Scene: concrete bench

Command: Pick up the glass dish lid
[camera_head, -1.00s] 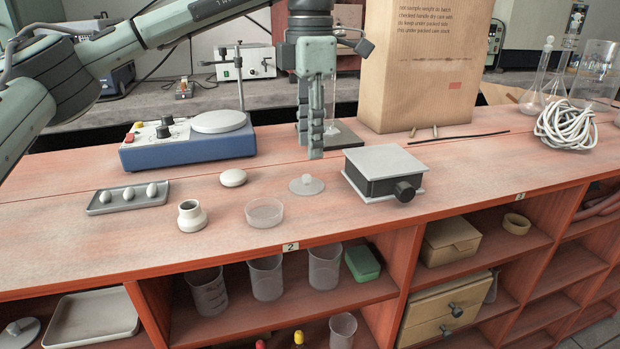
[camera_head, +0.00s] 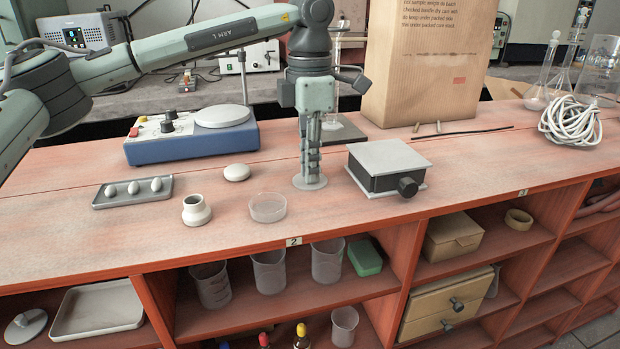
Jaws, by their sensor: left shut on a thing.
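The glass dish lid (camera_head: 298,184) is a pale, thin disc with a small knob in its middle. It lies on the reddish bench between the glass dish and the grey box with a black knob. My left gripper (camera_head: 311,175) points straight down over the lid and is shut on its knob, which the fingers hide. The lid appears to be still on the bench top. The open glass dish (camera_head: 268,208) stands just to the left and nearer the front edge. My right gripper is not in view.
The grey box (camera_head: 387,168) stands close on the right of the gripper. A white round piece (camera_head: 237,172), a small white jar (camera_head: 196,210) and a tray of egg-shaped pieces (camera_head: 104,203) are to the left. A blue stirrer (camera_head: 190,147) and a cardboard box (camera_head: 425,60) stand behind.

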